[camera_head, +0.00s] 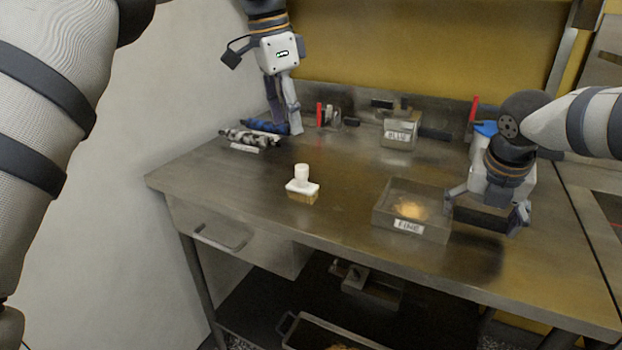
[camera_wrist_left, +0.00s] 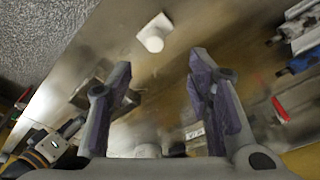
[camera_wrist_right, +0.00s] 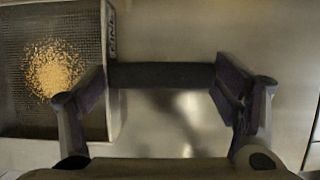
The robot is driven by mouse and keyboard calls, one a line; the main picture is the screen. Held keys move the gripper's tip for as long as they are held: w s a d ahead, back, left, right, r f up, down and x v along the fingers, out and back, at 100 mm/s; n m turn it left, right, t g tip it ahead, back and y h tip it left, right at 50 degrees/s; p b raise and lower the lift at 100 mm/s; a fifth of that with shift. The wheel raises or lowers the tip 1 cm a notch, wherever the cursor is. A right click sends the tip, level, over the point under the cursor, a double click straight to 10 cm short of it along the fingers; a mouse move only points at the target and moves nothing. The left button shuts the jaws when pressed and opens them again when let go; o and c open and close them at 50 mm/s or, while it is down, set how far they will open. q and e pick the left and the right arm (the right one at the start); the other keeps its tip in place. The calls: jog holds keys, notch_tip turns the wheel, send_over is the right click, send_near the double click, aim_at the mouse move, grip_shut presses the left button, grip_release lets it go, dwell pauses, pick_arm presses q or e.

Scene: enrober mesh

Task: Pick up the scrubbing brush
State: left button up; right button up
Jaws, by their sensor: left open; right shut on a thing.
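The scrubbing brush (camera_head: 302,188), with a white knob, white block and tan bristles, stands upright on the steel table, left of the middle. It also shows in the left wrist view as a white shape (camera_wrist_left: 154,34), beyond the fingertips. My left gripper (camera_head: 283,128) is open and empty, raised toward the back of the table, apart from the brush. My right gripper (camera_head: 483,212) is at the right, beside the FINE tray. It is shut on a dark bar (camera_wrist_right: 160,75), which spans its fingers in the right wrist view.
The mesh tray labelled FINE (camera_head: 399,228) holds tan crumbs and stands between the brush and my right gripper. A labelled metal box (camera_head: 400,132) is at the back. Dark and patterned rolls (camera_head: 250,138) lie at the back left. The table around the brush is clear.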

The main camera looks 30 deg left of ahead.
aim_at(301, 166)
pick_arm(q)
jog(key=shift+m+g, duration=0.3)
jog(key=shift+m, duration=0.2)
jog(key=f, duration=0.4)
jog(key=w+d+f, duration=0.1)
jog(key=f, duration=0.2)
jog(key=d+f, duration=0.1)
jog(key=f, duration=0.3)
jog(key=shift+w+f, duration=0.15)
jog(key=shift+f, duration=0.2)
grip_shut()
